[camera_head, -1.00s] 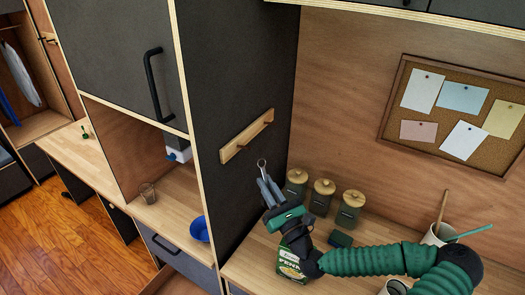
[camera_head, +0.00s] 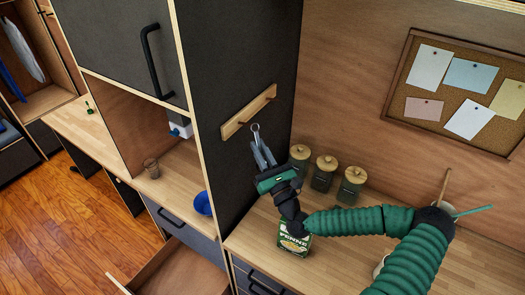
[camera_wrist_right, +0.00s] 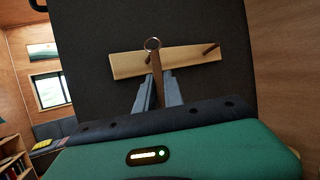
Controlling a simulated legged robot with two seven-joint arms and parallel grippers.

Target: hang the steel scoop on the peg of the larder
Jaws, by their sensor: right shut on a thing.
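My right gripper (camera_head: 264,157) is shut on the steel scoop, with its fingers pointing up at the dark larder side (camera_head: 225,65). Only the scoop's ring end (camera_head: 255,127) shows clearly above the fingers; the rest is mostly hidden by the gripper. The wooden peg rail (camera_head: 258,106) is fixed to that side and has two pegs. In the right wrist view the ring (camera_wrist_right: 152,44) overlaps the rail (camera_wrist_right: 128,64) left of the right peg (camera_wrist_right: 210,49). I cannot tell whether the ring touches or surrounds the left peg. My left gripper is not in view.
Three lidded canisters (camera_head: 323,173) stand on the counter right of the gripper. A penne box (camera_head: 294,241) stands below my right wrist. A drawer (camera_head: 180,272) is open below.

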